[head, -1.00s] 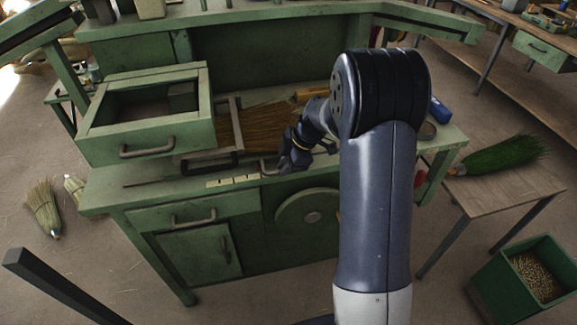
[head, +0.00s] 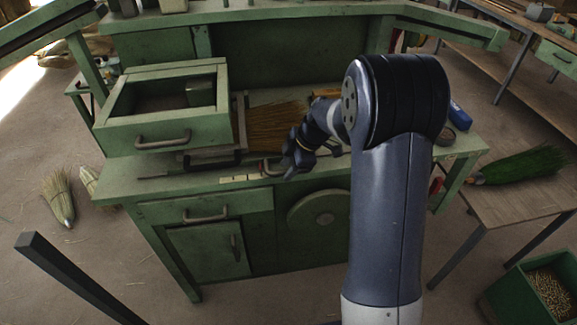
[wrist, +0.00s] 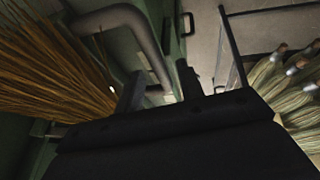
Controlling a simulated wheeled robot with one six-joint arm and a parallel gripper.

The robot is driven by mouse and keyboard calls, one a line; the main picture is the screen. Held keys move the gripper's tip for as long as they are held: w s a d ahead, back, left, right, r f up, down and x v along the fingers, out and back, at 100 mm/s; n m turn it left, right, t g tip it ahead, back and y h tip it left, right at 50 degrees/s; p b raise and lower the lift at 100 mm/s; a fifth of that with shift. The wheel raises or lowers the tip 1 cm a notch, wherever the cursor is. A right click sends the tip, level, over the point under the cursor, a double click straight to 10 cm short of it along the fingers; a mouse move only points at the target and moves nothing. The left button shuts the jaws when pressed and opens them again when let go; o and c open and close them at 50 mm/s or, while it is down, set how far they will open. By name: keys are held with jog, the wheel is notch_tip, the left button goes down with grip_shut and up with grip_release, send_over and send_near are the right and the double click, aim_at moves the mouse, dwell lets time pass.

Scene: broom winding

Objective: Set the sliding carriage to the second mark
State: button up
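The sliding carriage seems to be the low part with a grey bar handle (head: 271,170) at the bench's front edge; its body is hard to make out. Pale marks (head: 238,181) lie on the front edge, left of this handle. Which mark is the second I cannot tell. My gripper (head: 291,168) is just right of the handle, low over the front edge. In the wrist view a bent grey handle (wrist: 155,45) runs down towards the space between my two dark fingertips (wrist: 161,88). The fingers are apart; I cannot tell whether they touch it.
A green open-topped box with a handle (head: 163,140) stands on the left of the bench. Broom bristles (head: 277,127) lie behind the carriage handle and show at left in the wrist view (wrist: 50,65). A green broom (head: 520,160) lies on the right side table.

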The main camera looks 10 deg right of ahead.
jog(key=b+v, duration=0.1)
jog(key=v, duration=0.9)
jog(key=shift+r, duration=0.4)
jog(key=shift+d, duration=0.1)
jog(key=p+x, duration=0.1)
jog(key=x, duration=1)
jog(key=shift+s+f, duration=0.1)
jog(key=d+p, duration=0.1)
jog(key=d, duration=0.1)
jog(key=shift+d+r+p, duration=0.3)
jog(key=shift+d+p, duration=0.1)
jog(key=shift+d+f, duration=0.15)
jog(key=shift+d, duration=0.5)
